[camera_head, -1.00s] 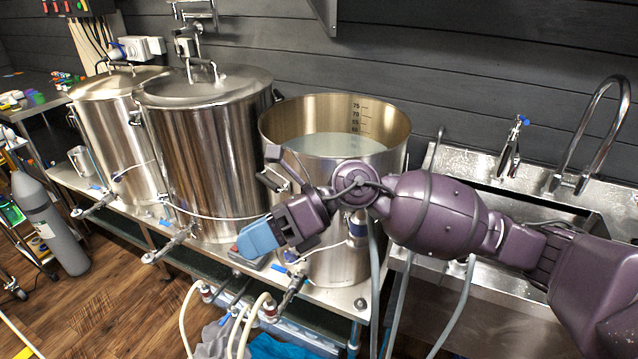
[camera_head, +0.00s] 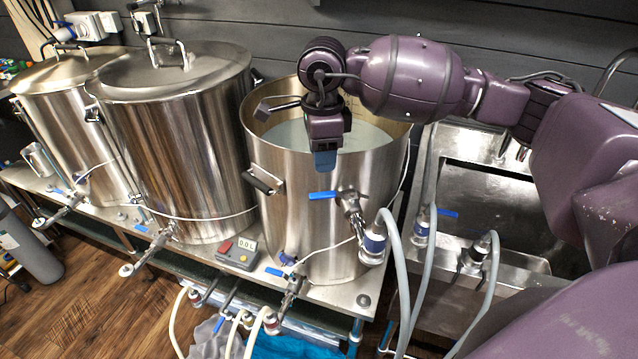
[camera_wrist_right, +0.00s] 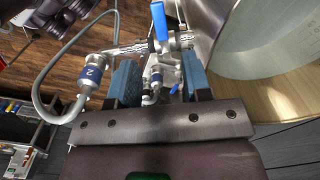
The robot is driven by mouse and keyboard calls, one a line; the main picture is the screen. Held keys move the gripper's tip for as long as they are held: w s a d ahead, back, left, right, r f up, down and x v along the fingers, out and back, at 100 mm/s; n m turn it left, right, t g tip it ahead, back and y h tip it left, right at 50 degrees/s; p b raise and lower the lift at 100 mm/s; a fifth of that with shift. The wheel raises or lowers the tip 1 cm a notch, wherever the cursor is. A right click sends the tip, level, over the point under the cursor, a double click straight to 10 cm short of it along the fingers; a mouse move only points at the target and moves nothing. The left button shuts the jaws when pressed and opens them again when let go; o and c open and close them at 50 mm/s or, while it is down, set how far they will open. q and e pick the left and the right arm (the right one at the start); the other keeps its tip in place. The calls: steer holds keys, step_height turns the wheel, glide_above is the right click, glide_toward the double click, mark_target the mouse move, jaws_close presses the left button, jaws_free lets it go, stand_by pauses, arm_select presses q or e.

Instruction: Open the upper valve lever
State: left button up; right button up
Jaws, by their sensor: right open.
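The upper valve lever (camera_head: 322,195) is a blue handle lying roughly level on the upper valve (camera_head: 350,208) of the open steel kettle (camera_head: 325,225). It also shows upright at the top of the right wrist view (camera_wrist_right: 159,20). My right gripper (camera_head: 325,160) points downward above the lever, over the kettle's front rim, apart from the lever. In the right wrist view its two blue fingers stand apart (camera_wrist_right: 160,72), with the valve fittings seen between and beyond them. Nothing is held. My left gripper is not seen.
A lower valve (camera_head: 293,285) with another blue lever sits below. A grey hose (camera_head: 400,290) hangs from the upper valve's right. A black side handle (camera_head: 263,183) sticks out left of the lever. Two lidded kettles (camera_head: 180,140) stand left, a sink (camera_head: 490,200) right.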

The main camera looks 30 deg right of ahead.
mark_target(322, 194)
step_height(322, 194, down, 9)
steer(key=shift+r, duration=0.1)
stand_by(0.3)
jaws_close()
